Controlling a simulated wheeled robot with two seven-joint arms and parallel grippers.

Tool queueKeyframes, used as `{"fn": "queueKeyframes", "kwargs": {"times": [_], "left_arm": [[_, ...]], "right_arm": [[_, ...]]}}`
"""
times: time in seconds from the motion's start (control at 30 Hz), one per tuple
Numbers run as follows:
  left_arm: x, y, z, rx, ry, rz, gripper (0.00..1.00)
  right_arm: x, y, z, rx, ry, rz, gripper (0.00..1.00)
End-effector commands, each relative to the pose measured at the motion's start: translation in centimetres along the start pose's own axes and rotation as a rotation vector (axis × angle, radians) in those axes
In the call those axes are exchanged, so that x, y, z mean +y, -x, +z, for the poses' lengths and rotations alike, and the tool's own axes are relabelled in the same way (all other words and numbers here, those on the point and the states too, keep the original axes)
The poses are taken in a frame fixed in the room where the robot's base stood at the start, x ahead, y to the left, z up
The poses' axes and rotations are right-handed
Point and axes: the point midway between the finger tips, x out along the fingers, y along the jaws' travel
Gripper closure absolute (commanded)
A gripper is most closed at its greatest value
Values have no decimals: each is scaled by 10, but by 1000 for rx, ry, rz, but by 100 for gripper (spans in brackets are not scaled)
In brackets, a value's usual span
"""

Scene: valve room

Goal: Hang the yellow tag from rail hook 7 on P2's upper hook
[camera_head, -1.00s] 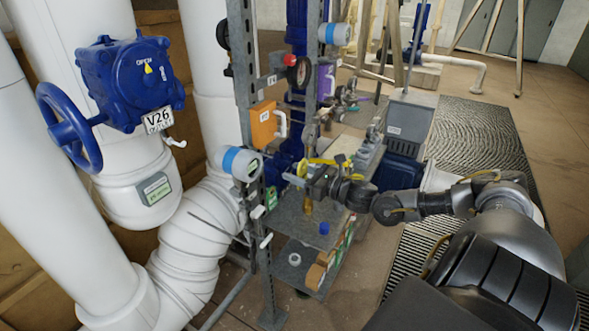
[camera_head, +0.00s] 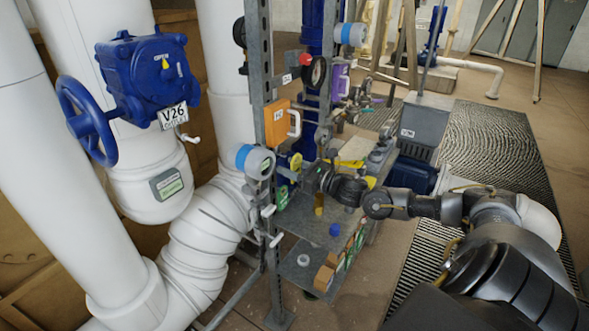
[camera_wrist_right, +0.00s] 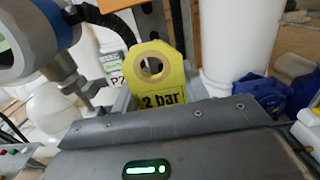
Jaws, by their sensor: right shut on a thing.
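The yellow tag (camera_wrist_right: 160,75) stands upright in the right wrist view, with a round hole at its top and "2 bar" printed below. My right gripper (camera_head: 318,178) is shut on the tag's lower part; in the right wrist view its dark body hides the tag's bottom edge. A metal hook-like part (camera_wrist_right: 85,95) is nearer, apart from the tag. My left gripper is out of view.
A slotted steel post (camera_head: 262,80) carries an orange box (camera_head: 277,123) and the gauge close to my right gripper. A grey shelf (camera_head: 335,215) with a blue cap (camera_head: 335,230) lies below. White pipes and valve V26 (camera_head: 150,80) fill the left.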

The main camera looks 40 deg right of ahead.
Motion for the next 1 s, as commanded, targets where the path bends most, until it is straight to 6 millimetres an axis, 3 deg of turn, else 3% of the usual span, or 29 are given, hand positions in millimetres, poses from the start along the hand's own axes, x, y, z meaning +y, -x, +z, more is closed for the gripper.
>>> {"fn": "queueKeyframes", "kwargs": {"times": [1.0], "left_arm": [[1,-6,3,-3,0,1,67]], "right_arm": [[1,-12,1,-1,0,0,70]]}}
